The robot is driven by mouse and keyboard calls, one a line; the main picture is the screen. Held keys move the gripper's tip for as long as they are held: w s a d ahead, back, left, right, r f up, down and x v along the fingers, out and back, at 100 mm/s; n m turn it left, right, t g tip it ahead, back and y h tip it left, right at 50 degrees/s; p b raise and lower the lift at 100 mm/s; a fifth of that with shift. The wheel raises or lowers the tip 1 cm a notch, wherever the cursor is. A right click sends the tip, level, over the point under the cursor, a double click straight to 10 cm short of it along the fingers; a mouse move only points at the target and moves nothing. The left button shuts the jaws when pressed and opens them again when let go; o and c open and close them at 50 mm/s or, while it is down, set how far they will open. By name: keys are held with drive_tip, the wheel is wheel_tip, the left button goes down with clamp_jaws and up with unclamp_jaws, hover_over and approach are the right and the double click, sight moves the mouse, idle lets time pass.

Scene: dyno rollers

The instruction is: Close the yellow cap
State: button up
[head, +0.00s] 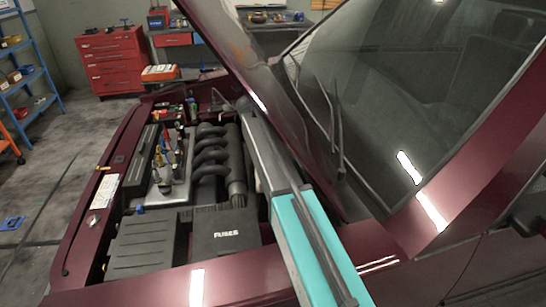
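The engine bay of a dark red car lies under its raised hood (225,55). A cluster of small coloured parts (168,158), with red, blue and yellowish bits, stands on the grey block left of the black curved pipes (210,150). It is too small for me to pick out a yellow cap for certain or tell if it is open. My arm, a teal and grey link, reaches from the bottom right across the bay's right side to the hood's edge. I cannot make out my gripper's fingers at its far end.
A black box marked FUSES (226,236) and a ribbed black cover (143,244) fill the near bay. A small yellow-orange piece (103,168) lies on the left rail by a white label (104,191). The windshield (400,110) rises at right. Floor at left is mostly free.

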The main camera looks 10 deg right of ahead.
clamp_jaws()
drive_tip(key=shift+a, duration=0.45)
idle(0.4)
drive_tip(key=shift+a+p, duration=0.75)
drive_tip(key=shift+a, duration=0.45)
drive_tip(key=shift+s+a+f, duration=0.1)
drive_tip(key=shift+a+f, duration=0.1)
drive_tip(key=shift+a, duration=0.3)
drive_tip(key=shift+a+f, duration=0.15)
drive_tip(key=shift+a, duration=0.35)
drive_tip(key=shift+a+f+p, duration=0.35)
drive_tip(key=shift+a+f, duration=0.2)
drive_tip(key=shift+a, duration=0.2)
unclamp_jaws()
drive_tip(key=shift+d, duration=0.2)
drive_tip(key=shift+r, duration=0.1)
